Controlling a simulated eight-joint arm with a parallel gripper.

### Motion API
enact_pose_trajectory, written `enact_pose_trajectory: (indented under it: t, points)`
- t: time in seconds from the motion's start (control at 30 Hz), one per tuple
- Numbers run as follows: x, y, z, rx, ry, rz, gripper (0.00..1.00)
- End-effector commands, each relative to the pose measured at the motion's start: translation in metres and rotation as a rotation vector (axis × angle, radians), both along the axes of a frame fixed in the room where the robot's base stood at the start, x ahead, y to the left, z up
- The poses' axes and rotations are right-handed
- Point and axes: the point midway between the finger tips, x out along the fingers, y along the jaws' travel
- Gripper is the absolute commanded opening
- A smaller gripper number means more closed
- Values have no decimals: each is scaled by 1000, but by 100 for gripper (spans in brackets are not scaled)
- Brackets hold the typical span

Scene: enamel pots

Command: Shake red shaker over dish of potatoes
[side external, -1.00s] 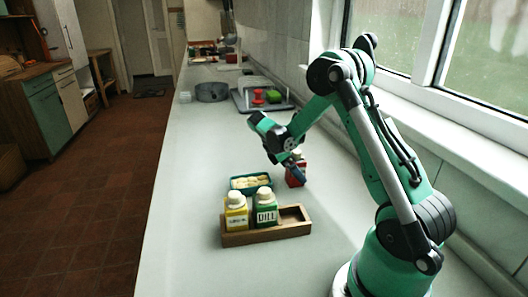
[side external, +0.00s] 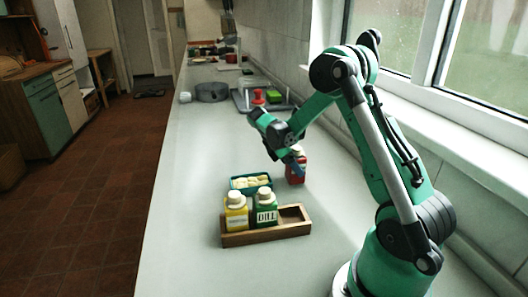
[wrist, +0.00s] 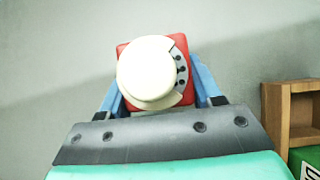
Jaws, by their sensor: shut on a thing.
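The red shaker (side external: 297,169) stands upright, or nearly so, to the right of the dish in the side view. In the wrist view its white cap (wrist: 148,73) with dark holes on one side covers most of the red body (wrist: 186,92). My gripper (side external: 298,163) is shut on the shaker, a blue finger on each side of it. I cannot tell whether the shaker's base touches the counter. The dish of potatoes (side external: 233,188) is a teal rectangular dish with several pale potatoes (side external: 252,181), left of the shaker and behind the rack.
A wooden rack (side external: 270,233) holds a yellow shaker (side external: 236,218) and a green dill shaker (side external: 266,213); its right compartment is empty. Farther back are a grey pot (side external: 212,93) and a drying tray (side external: 268,107) with red and green items. The left counter is clear.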

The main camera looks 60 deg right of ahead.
Motion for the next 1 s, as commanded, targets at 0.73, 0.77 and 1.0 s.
enact_pose_trajectory:
  t: [0.73, 0.77, 1.0]
  points:
    - [0, 0, 31, 0, 0, 0, 0]
    - [0, 0, 31, 0, 0, 0, 0]
    - [2, 1, 31, 0, 0, 1, 0]
